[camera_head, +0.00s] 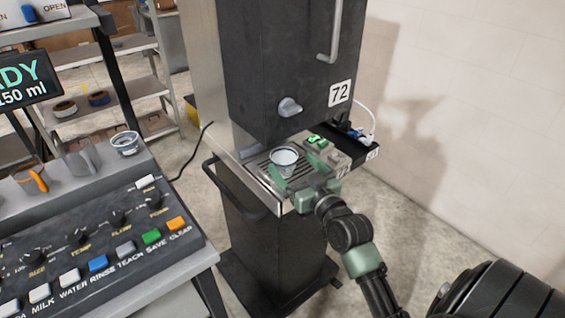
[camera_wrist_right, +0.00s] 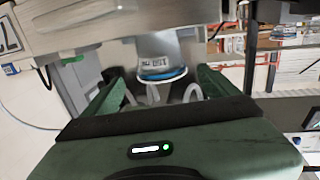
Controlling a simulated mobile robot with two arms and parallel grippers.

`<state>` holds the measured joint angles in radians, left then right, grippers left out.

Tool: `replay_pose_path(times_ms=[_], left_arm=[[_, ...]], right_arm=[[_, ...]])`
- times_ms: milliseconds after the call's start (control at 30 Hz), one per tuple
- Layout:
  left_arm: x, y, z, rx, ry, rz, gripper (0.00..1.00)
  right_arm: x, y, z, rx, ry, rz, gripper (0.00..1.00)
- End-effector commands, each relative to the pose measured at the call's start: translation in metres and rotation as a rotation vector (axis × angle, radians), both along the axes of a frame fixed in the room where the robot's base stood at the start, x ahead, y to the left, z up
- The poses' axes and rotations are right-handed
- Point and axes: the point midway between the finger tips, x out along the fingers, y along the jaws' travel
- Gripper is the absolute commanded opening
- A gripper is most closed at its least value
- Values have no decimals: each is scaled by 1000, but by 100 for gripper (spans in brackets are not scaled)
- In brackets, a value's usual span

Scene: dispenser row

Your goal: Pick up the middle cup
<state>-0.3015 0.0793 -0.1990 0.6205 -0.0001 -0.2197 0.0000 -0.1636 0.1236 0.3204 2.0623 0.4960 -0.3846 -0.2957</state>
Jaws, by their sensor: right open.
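A small white cup (camera_head: 283,157) with a bluish rim stands on the slotted drip tray (camera_head: 254,169) of the dark dispenser marked 72. My right gripper (camera_head: 295,162) is open at the tray, with its green fingers reaching toward the cup. In the right wrist view the cup (camera_wrist_right: 162,62), with a blue band and a printed label, appears upside down beyond and between the two open fingers (camera_wrist_right: 158,88). I cannot tell whether either finger touches it. My left gripper is not in view.
The dispenser body (camera_head: 290,70) hangs close above the cup. Open floor lies to the right.

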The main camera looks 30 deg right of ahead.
Motion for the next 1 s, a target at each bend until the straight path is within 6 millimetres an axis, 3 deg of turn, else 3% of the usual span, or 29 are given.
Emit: replay_pose_path(times_ms=[100,300,600,667,867,1000], left_arm=[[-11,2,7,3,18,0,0],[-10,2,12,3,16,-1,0],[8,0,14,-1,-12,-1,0],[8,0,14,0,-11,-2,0],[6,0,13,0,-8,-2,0],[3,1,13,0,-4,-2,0]], right_arm=[[17,0,5,3,-1,0,89],[44,-3,3,3,0,0,89],[50,-3,1,1,1,0,89],[50,-3,1,1,1,0,75],[50,-3,1,1,1,0,20],[50,-4,2,1,-1,-1,16]])
